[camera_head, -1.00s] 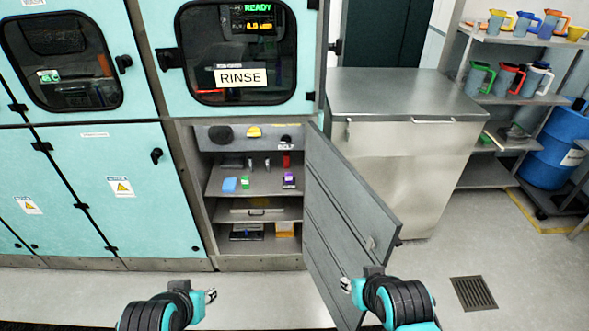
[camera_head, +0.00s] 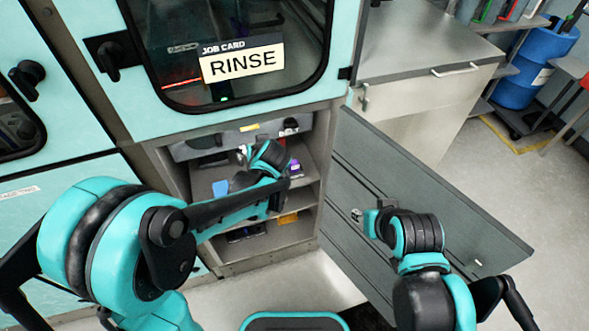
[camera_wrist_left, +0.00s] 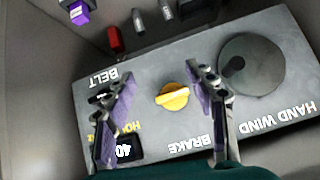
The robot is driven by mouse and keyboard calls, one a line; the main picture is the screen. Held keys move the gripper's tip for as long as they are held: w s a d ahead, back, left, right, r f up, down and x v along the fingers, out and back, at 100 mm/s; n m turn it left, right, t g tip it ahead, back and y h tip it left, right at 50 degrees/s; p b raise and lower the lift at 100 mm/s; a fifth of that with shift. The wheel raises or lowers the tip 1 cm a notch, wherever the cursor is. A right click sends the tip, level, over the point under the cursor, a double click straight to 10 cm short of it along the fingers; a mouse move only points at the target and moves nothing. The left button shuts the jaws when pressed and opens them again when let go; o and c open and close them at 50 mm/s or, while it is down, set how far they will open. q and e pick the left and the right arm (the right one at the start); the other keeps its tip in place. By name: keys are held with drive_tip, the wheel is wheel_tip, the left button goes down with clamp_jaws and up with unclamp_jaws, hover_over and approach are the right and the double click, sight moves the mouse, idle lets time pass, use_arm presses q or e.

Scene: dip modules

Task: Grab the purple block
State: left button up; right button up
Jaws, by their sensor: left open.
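The purple block (camera_head: 296,169) sits on the upper shelf inside the open cabinet, to the right of my left forearm and partly hidden. It also shows at the upper left of the left wrist view (camera_wrist_left: 79,15), outside the fingers. My left gripper (camera_head: 243,154) is inside the cabinet near the control panel. In the wrist view its fingers (camera_wrist_left: 163,98) are spread apart and empty, on either side of the yellow knob. My right gripper (camera_head: 357,215) is in front of the open door, apart from the block; its finger opening is too small to judge.
The panel (camera_wrist_left: 230,110) carries a yellow knob (camera_wrist_left: 174,96), a round dark handwheel (camera_wrist_left: 251,65) and a display. A red piece (camera_wrist_left: 115,39) and grey pieces stand close by. A blue block (camera_head: 220,187) is on the shelf. The open door (camera_head: 430,190) bounds the right side.

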use_arm(q)
drive_tip(key=w+d+f+t, duration=0.2)
drive_tip(key=w+d+f, duration=0.45)
drive_tip(key=f, duration=0.35)
drive_tip(key=n+t+y+b, duration=0.1)
drive_tip(key=t, duration=0.1)
approach(295, 166)
drive_tip(key=w+f, duration=0.2)
drive_tip(key=w, duration=0.1)
drive_tip(key=shift+w+a+r, duration=0.1)
drive_tip(key=shift+w+a, duration=0.35)
drive_tip(key=shift+x, duration=1.05)
drive_tip(key=b+x, duration=0.1)
drive_tip(key=x, duration=0.2)
drive_tip(key=shift+w+a+b, duration=0.3)
drive_tip(key=shift+b, duration=0.05)
drive_tip(key=shift+w+a, duration=0.1)
drive_tip(key=shift+w, duration=0.45)
clamp_jaws()
